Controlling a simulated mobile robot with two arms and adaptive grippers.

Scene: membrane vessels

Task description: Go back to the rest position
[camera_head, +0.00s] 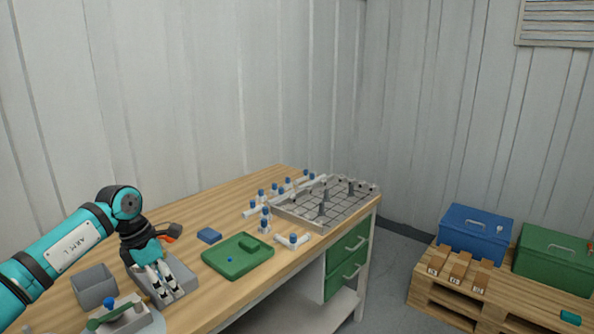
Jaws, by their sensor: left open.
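My left gripper (160,284) is in the camera_head view at the lower left, at the end of my teal arm. It points down over a grey block-like tray (184,276) on the wooden table (205,205). Its fingers are apart, and I see nothing held between them. I cannot tell whether the fingertips touch the tray. My right gripper does not show.
Beside my left gripper are a grey bin (94,287), a green tray (238,256) and a blue block (209,235). Several blue-capped vessels stand near a grey grid rack (335,207). A pallet (440,297) holds a blue box (474,233) and a green box (553,259).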

